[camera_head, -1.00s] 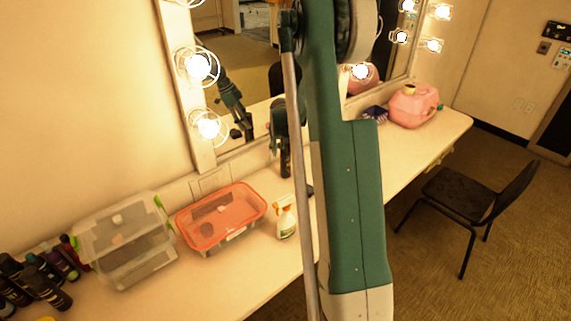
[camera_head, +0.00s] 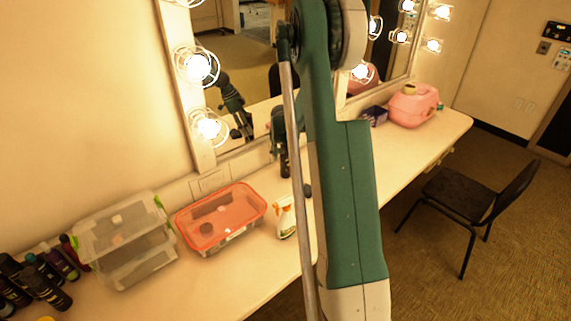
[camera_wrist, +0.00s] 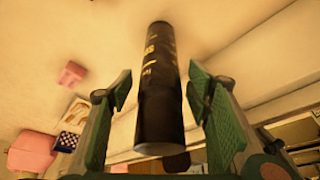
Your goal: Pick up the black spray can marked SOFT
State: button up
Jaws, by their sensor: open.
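In the wrist view a black spray can (camera_wrist: 160,82) with pale yellowish lettering fills the middle; the lettering is too small and angled to read fully. My gripper (camera_wrist: 161,92) is open, one finger on each side of the can, with a gap visible on both sides. The can's wide end is toward the camera and its narrower-looking end is farther off. In the head view my gripper (camera_head: 281,125) is over the counter before the mirror, partly behind my arm. A dark shape (camera_head: 284,163) shows just below it, likely the can, mostly hidden.
The mirror (camera_head: 250,65) is close behind.

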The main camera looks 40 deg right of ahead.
jog(key=shift+c, duration=0.6)
jog(key=c, duration=1.3)
jog(key=shift+r, duration=5)
